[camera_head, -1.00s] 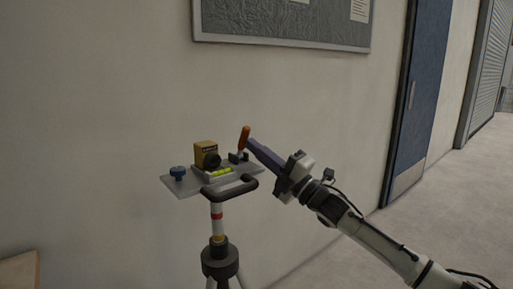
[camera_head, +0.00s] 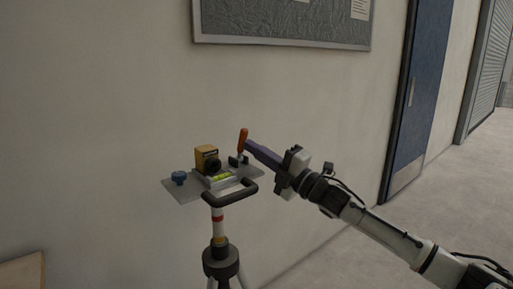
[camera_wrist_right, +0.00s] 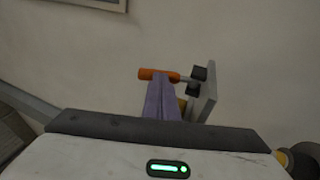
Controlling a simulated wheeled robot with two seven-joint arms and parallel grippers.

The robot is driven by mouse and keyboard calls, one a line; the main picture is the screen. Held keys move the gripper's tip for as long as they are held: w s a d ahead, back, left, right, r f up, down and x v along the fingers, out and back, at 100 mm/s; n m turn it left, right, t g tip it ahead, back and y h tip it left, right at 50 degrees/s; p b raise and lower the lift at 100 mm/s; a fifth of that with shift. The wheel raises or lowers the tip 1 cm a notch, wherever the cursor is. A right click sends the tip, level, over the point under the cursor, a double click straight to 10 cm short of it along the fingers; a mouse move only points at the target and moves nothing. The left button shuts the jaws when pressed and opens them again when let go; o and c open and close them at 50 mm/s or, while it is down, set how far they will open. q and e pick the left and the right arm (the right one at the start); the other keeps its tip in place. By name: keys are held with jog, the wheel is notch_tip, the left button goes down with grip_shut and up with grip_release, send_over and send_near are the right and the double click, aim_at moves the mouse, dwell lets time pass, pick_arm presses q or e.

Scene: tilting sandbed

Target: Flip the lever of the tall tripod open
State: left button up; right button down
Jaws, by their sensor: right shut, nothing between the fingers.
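The tall tripod (camera_head: 219,262) stands before the wall with a grey plate (camera_head: 190,193) on top. The lever (camera_head: 243,139) has an orange handle and stands roughly upright at the plate's right rear. It also shows in the right wrist view (camera_wrist_right: 150,74), where the handle lies across the picture just beyond the fingertips. My right gripper (camera_head: 249,146) is shut and empty, its purple fingers (camera_wrist_right: 162,100) at the lever's right side. The tips look to be at or very near the handle; I cannot tell whether they touch. My left gripper is not in view.
A dark handle bar (camera_head: 232,197) sticks out in front. The wall is close behind. Floor at the right is clear.

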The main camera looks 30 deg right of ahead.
aim_at(243, 133)
jog(key=shift+w+r+p, duration=0.15)
jog(key=shift+r+p, duration=0.25)
jog(key=shift+r, duration=0.15)
jog(key=shift+w+r+p, duration=0.35)
jog(key=shift+w+p, duration=0.05)
jog(key=shift+p, duration=0.2)
jog(key=shift+r+p+x, duration=0.2)
jog(key=shift+p+x, duration=0.25)
jog(key=shift+x, duration=0.85)
jog(key=shift+w+d+r, duration=0.1)
jog(key=shift+w+d, duration=0.05)
jog(key=shift+w, duration=0.65)
